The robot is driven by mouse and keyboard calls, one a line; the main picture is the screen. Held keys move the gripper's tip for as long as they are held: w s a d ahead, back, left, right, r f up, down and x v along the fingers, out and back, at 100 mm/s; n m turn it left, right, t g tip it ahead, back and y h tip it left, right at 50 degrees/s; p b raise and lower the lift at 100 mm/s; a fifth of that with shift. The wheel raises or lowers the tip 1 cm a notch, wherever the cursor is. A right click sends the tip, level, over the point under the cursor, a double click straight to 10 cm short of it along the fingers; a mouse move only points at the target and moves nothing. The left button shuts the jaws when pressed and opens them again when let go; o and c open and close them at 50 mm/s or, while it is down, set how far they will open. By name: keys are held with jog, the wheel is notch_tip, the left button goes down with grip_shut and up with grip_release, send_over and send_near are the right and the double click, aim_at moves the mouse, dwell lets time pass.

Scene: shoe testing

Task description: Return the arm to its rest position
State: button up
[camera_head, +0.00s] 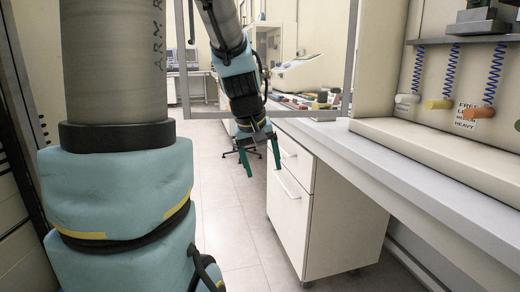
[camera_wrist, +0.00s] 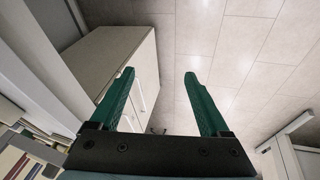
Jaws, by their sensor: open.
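My gripper (camera_head: 262,172) hangs from my arm in the head view, left of the workbench's front and above the floor. Its two green fingers point down and stand apart, with nothing between them. In the wrist view my gripper (camera_wrist: 160,78) is open and empty, with tiled floor beyond the fingertips. My arm's large grey and teal links fill the left of the head view and hide part of the room.
A white drawer cabinet (camera_head: 310,215) stands under the workbench (camera_head: 400,160), close to the right of my gripper. Coiled blue hoses (camera_head: 450,75) hang over the bench at the right. The tiled floor (camera_head: 230,220) below my gripper is clear.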

jog(key=s+a+f+m+g+y, duration=0.2)
jog(key=s+a+f+m, duration=0.1)
jog(key=s+a+f, duration=0.7)
notch_tip(320, 180, up, 18)
jog(key=d+p, duration=0.2)
jog(key=p, duration=1.4)
jog(key=shift+d+f, duration=0.25)
jog(key=shift+d, duration=0.1)
jog(key=shift+w, duration=0.1)
